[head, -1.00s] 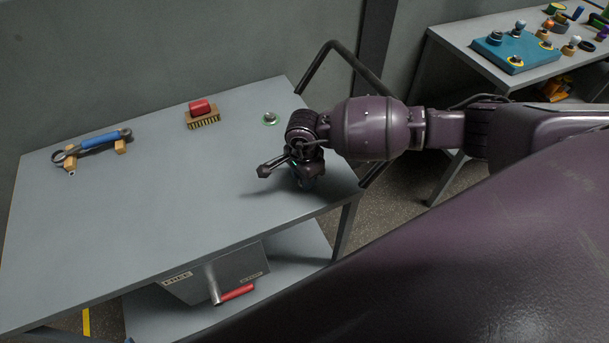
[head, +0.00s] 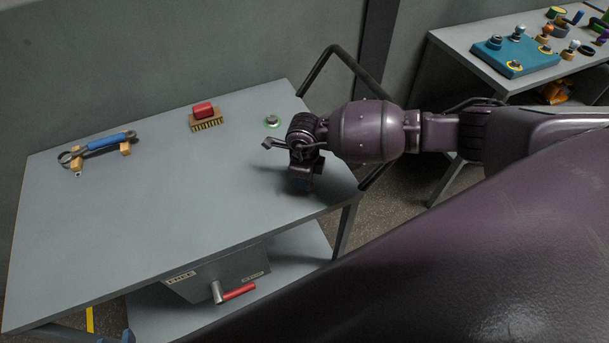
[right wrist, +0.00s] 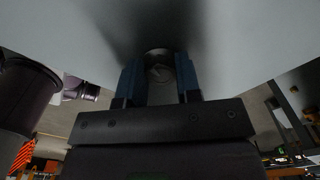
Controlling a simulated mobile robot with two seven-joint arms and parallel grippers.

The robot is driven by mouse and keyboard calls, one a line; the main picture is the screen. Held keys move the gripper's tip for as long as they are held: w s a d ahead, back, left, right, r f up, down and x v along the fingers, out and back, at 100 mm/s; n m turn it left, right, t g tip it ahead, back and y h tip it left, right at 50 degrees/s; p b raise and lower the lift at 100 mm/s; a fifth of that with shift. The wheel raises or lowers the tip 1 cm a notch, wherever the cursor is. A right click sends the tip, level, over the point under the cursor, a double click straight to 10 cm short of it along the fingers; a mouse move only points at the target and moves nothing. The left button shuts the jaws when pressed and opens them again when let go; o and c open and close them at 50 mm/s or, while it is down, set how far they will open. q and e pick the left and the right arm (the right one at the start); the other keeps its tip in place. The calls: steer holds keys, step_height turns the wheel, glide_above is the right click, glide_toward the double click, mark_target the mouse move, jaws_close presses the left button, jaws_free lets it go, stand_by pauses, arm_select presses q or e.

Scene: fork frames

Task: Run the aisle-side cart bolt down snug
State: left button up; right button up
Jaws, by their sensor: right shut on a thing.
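The cart (head: 150,200) has a flat grey top that fills the left and middle of the head view. My right gripper (head: 299,187) points down at the cart top near its right front corner. In the right wrist view, its two blue fingers (right wrist: 159,80) are shut on a round metal bolt head (right wrist: 159,56) close to the grey surface. In the head view that bolt is hidden under the wrist. My left gripper is not in view.
A blue-handled wrench (head: 105,142) rests on wooden blocks at the left. A red-backed brush (head: 205,118) lies at the back. A black handle (head: 325,58) rises at the cart's right end. A side table (head: 455,42) holds a teal board (head: 515,58). The middle top is clear.

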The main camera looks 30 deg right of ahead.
steer(key=shift+w+d+r+m+p, duration=0.1)
steer(key=shift+m+p, duration=0.1)
steer(key=shift+m, duration=0.5)
steer(key=shift+w+m+p, duration=0.1)
steer(key=shift+m+p, duration=0.05)
steer(key=shift+m, duration=0.55)
steer(key=o, duration=0.9)
steer(key=shift+s, duration=0.1)
step_height(320, 180, up, 11)
steer(key=shift+f, duration=0.1)
